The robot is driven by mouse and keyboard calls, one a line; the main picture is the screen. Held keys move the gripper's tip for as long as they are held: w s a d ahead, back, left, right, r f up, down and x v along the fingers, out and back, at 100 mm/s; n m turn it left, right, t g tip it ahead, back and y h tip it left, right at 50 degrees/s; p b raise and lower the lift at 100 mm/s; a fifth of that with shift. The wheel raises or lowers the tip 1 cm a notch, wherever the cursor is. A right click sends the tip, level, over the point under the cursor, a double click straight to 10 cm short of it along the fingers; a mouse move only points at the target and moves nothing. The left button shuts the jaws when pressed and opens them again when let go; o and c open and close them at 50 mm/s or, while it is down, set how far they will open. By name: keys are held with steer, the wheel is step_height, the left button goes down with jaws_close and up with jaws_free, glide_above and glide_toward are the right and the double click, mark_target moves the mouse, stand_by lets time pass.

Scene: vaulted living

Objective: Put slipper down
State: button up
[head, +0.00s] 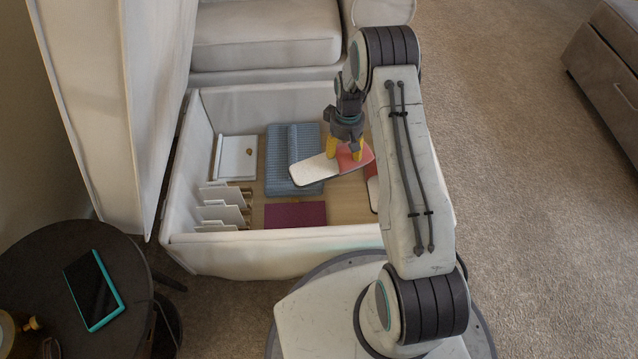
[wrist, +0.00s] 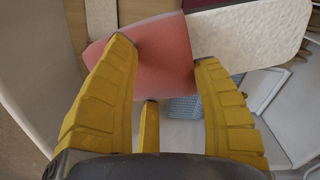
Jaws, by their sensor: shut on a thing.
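A slipper with a white sole and a pink-red upper (head: 312,169) is in my gripper (head: 343,150), over the inside of an open white fabric-sided box (head: 290,259). In the wrist view, the yellow fingers of my gripper (wrist: 160,75) are closed on the pink part of the slipper (wrist: 160,55), and its pale sole (wrist: 255,35) extends to the upper right. The slipper looks held above the blue folded cloth and the box floor; the exact gap is hard to tell. A second red and white item (head: 373,190), perhaps the other slipper, is partly hidden behind my arm.
The box holds a blue folded cloth (head: 279,180), a maroon flat item (head: 295,214), a white tray-like item (head: 236,158) and white dividers (head: 221,207) at left. A bare wooden floor patch (head: 345,208) shows at right. A round dark table (head: 45,254) with a tablet (head: 93,290) stands at lower left.

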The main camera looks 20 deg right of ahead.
steer(key=w+d+f+n, duration=0.2)
steer(key=d+f+n, duration=0.2)
steer(key=f, duration=0.5)
steer(key=n, duration=0.9)
glide_above(351, 185)
step_height(351, 185, down, 5)
steer(key=shift+f, duration=0.15)
steer(key=shift+n, duration=0.3)
step_height(351, 185, down, 10)
steer(key=b, duration=0.5)
steer(key=shift+w, duration=0.1)
steer(key=o, duration=1.2)
